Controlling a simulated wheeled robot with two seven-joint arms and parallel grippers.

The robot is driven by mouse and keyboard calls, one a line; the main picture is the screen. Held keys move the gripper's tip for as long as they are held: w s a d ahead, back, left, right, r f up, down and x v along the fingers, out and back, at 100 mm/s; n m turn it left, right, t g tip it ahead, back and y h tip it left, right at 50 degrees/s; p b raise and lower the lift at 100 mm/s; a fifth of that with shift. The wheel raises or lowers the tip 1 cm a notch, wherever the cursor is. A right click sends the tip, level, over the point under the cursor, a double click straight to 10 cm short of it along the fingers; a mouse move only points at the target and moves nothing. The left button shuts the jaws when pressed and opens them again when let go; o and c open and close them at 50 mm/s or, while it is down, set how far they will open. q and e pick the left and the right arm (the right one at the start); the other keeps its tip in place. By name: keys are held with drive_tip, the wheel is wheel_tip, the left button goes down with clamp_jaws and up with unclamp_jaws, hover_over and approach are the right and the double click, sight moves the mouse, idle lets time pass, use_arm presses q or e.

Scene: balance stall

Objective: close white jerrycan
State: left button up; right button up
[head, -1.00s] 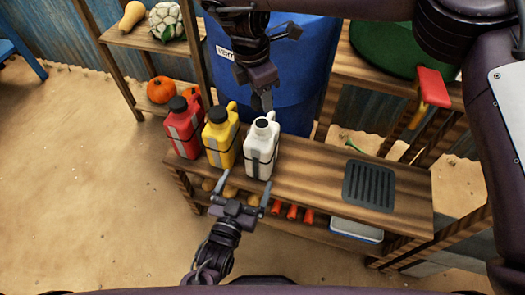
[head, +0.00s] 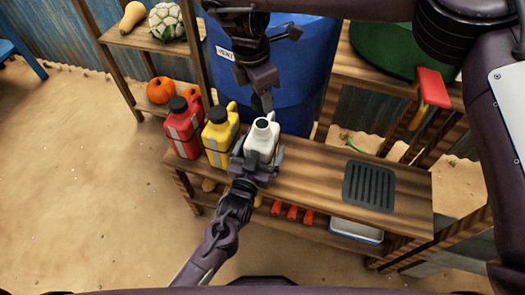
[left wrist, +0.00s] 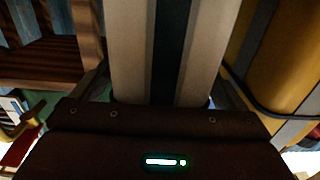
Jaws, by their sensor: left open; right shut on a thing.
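The white jerrycan (head: 259,140) stands upright on the wooden bench, its round neck showing a dark, uncapped opening. My left gripper (head: 258,158) is open, with its fingers on either side of the can's body. In the left wrist view the white can (left wrist: 190,50) with its dark strap fills the space between the fingers; I cannot tell whether they touch it. My right gripper (head: 264,103) points down just above and behind the neck. It is shut on a small dark thing, perhaps a cap, mostly hidden by the fingers.
A yellow jerrycan (head: 219,142) stands close on the left, with a red one (head: 183,135) beyond; both have black caps. A blue barrel (head: 300,70) stands behind. A dark slotted mat (head: 369,186) lies on the bench (head: 310,180) at right, with bare wood between.

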use_arm(q)
drive_tip(key=c, duration=1.5)
drive_tip(key=shift+o, duration=0.2)
use_arm(e)
hover_over(262, 124)
drive_tip(key=shift+a+f, duration=0.15)
drive_tip(key=shift+f, duration=2.3)
drive_tip(key=shift+f, duration=0.1)
drive_tip(key=shift+f, duration=0.8)
drive_tip(key=shift+f, duration=0.55)
